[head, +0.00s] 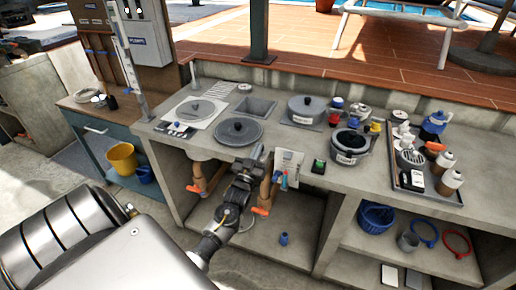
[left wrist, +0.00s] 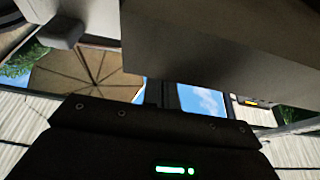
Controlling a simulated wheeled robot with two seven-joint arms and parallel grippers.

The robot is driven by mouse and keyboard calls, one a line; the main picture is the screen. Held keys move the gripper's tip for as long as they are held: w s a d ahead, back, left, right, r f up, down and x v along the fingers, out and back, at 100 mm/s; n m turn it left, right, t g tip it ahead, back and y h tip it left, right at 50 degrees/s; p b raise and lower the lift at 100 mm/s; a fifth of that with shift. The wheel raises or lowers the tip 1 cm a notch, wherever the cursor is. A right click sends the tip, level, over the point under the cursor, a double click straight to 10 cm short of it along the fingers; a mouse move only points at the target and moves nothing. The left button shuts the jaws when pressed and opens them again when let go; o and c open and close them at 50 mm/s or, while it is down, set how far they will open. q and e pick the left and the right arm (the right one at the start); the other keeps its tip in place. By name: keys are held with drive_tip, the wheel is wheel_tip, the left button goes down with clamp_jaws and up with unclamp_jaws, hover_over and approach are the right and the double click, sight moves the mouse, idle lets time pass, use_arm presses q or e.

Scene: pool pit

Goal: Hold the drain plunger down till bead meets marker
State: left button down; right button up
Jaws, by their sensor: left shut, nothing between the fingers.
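My left gripper (head: 262,156) is at the front edge of the grey counter, just right of the dark round lid (head: 239,130). It looks shut and empty, and appears apart from the lid. A tall pale gauge post (head: 130,62) stands at the counter's left end; its bead and marker are too small to tell. A round grey cover (head: 195,111) lies on a white square plate at the back left. I cannot tell for sure which part is the drain plunger. The left wrist view shows the dark gripper body (left wrist: 150,145) and no plunger. My right gripper is not in view.
Pots (head: 306,108) and a dark open pot (head: 350,143) stand on the counter (head: 400,205) to the right. A tray (head: 422,192) with bottles is farther right. Orange-handled pipes (head: 262,210) hang under the front edge. A yellow bucket (head: 122,158) stands left.

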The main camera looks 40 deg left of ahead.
use_arm(q)
drive_tip(key=shift+d+f, duration=0.15)
drive_tip(key=shift+f, duration=0.55)
wheel_tip(320, 180, up, 5)
drive_tip(key=p, duration=0.4)
drive_tip(key=shift+w, duration=0.1)
drive_tip(key=b+v, duration=0.3)
drive_tip(key=v, duration=0.7)
drive_tip(key=shift+r, duration=0.25)
